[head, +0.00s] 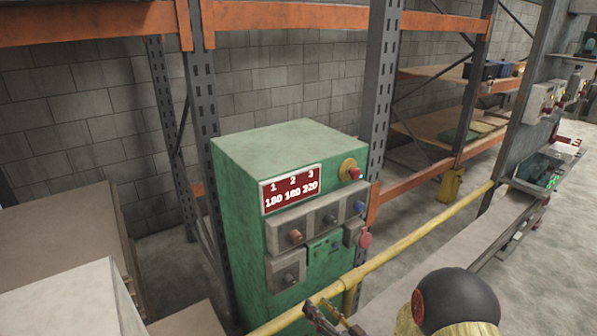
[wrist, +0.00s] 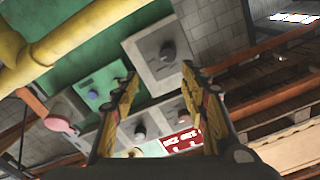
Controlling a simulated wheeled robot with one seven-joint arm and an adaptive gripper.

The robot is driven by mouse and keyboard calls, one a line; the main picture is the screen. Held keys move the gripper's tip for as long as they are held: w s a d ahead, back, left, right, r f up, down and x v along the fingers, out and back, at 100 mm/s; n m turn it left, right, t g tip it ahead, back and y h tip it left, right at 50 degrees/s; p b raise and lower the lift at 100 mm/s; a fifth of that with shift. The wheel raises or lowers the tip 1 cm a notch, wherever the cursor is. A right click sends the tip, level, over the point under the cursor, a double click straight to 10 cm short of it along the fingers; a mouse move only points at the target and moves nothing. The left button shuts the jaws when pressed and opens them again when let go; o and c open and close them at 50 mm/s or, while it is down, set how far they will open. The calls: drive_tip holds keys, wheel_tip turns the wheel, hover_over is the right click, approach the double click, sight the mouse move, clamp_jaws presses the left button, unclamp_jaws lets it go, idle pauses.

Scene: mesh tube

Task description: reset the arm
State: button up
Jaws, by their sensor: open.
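My gripper (head: 326,313) is at the bottom of the head view, in front of the green control cabinet (head: 235,205) and close to the yellow rail (head: 400,247). In the wrist view, the fingers of my gripper (wrist: 159,76) stand apart with nothing between them. Beyond them are the cabinet's grey knob boxes, one of them (wrist: 157,52) between and above the fingertips. I cannot tell whether the fingers touch anything. My arm's black and yellow joint is at the bottom right of the head view.
The cabinet carries a red number display (head: 291,189), a red button on yellow (head: 350,170) and a small green panel (head: 325,252). Orange-beamed racks stand behind. Brown boxes (head: 60,240) fill the left. Open floor (head: 440,205) lies beyond the rail at right.

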drive_tip(key=w+d+r+g+h, duration=0.1)
drive_tip(key=w+d+r+h, duration=0.5)
drive_tip(key=r, duration=0.4)
drive_tip(key=s+d+r+m+g+h, duration=0.1)
drive_tip(key=s+d+r+g+h, duration=0.15)
drive_tip(key=s+d+r, duration=0.35)
drive_tip(key=s+r+g+h, duration=0.1)
drive_tip(key=s+r, duration=0.3)
drive_tip(key=s, duration=1.1)
drive_tip(key=s+r+m+g, duration=0.1)
drive_tip(key=s+r+g, duration=0.3)
drive_tip(key=s, duration=1.1)
drive_tip(key=shift+a+h, duration=0.15)
drive_tip(key=shift+h, duration=0.2)
drive_tip(key=shift+w+r+g, duration=0.1)
drive_tip(key=shift+g, duration=0.15)
drive_tip(key=shift+c, duration=0.7)
